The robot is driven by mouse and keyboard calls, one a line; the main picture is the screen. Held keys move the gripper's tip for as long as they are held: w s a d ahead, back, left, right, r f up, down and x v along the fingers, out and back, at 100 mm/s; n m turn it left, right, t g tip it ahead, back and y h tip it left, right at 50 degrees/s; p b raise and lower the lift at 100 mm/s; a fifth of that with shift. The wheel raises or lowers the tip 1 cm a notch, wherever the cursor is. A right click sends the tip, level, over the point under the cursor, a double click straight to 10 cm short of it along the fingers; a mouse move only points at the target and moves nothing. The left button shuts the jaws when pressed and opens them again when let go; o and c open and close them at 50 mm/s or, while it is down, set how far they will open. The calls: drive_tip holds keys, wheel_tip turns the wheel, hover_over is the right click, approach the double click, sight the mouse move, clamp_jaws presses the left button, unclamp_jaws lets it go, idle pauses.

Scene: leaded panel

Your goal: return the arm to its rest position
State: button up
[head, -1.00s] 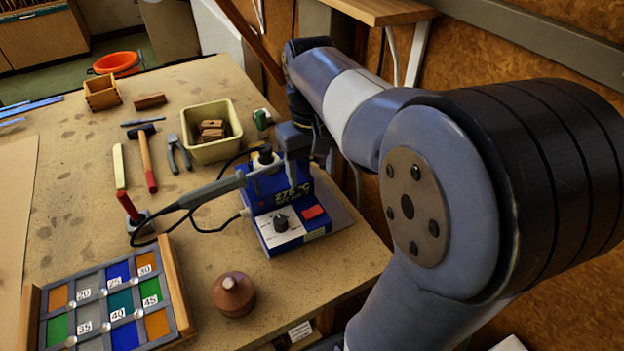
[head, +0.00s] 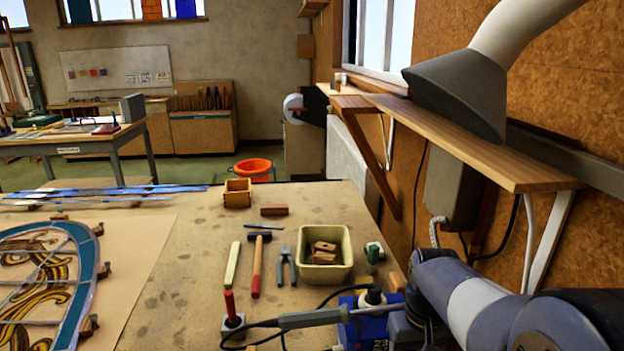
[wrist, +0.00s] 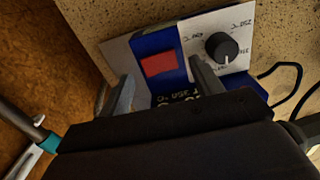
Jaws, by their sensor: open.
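My arm (head: 470,300) reaches in from the lower right of the head view, over the right edge of the bench. My gripper (wrist: 162,88) shows its two fingers apart in the wrist view, with nothing seen between them but the station behind. The blue soldering station (head: 367,328) is partly cut off at the bottom of the head view. Its red switch (wrist: 161,63) and black dial (wrist: 221,47) lie just beyond my fingers in the wrist view. My fingertips cannot be made out in the head view.
A wooden shelf (head: 480,150) and a grey extraction hood (head: 455,95) stand above my arm. A cream bin (head: 340,270) with wood blocks, pliers (head: 287,266) and a hammer (head: 257,265) lie on the bench. A leaded panel (head: 75,270) is at left.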

drive_tip(key=shift+f, duration=0.95)
drive_tip(key=shift+d+r+y, duration=0.15)
drive_tip(key=shift+d+y, duration=0.05)
drive_tip(key=shift+y, duration=0.4)
